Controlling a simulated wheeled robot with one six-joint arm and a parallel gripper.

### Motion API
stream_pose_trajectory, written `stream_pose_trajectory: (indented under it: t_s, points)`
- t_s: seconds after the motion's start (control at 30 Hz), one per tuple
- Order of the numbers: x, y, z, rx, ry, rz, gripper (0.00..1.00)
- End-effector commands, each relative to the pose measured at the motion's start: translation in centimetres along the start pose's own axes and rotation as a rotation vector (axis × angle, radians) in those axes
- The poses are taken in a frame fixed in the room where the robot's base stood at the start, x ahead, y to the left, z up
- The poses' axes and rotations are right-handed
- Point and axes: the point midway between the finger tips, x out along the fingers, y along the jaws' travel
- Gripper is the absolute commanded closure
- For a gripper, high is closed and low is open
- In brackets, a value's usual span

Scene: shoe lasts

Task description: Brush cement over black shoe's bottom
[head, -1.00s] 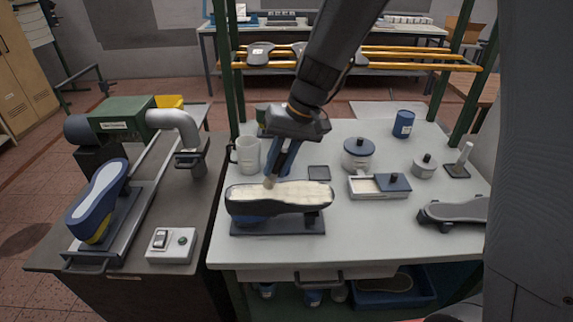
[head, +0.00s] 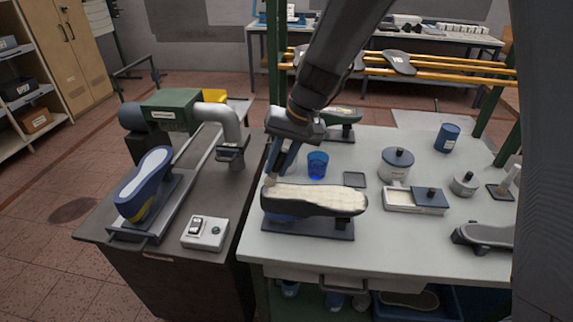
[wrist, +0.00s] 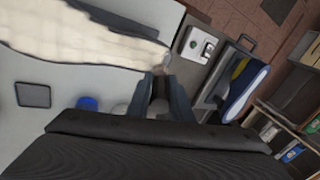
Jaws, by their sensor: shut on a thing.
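The black shoe (head: 325,210) is held bottom up on a dark stand (head: 310,230) at the front of the light table. Its bottom (head: 320,196) is pale cream and patchy; it also fills the upper left of the wrist view (wrist: 75,42). My gripper (head: 282,163) is shut on a brush (head: 270,181), which points down at the left end of the bottom. In the wrist view the brush tip (wrist: 161,69) is at the narrow end of the bottom; I cannot tell whether it touches. The gripper hides part of the brush.
A blue cup (head: 318,165) and a flat dark pad (head: 355,180) lie behind the shoe. A lidded pot (head: 396,165) and an open box (head: 412,200) stand to the right. A blue shoe (head: 145,185) and a switch box (head: 205,233) are on the left bench.

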Motion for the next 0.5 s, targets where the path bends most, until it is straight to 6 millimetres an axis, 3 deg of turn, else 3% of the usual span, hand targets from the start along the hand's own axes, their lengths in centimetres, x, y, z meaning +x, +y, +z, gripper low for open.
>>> stream_pose_trajectory:
  t_s: [0.13,0.23,0.5]
  points:
    - [0.1,-0.9,-0.3,0.005,0.002,0.0,1.0]
    - [-2.0,-1.5,-0.5,0.006,0.006,0.0,1.0]
    - [-4.1,-2.2,-0.6,0.007,0.004,0.001,1.0]
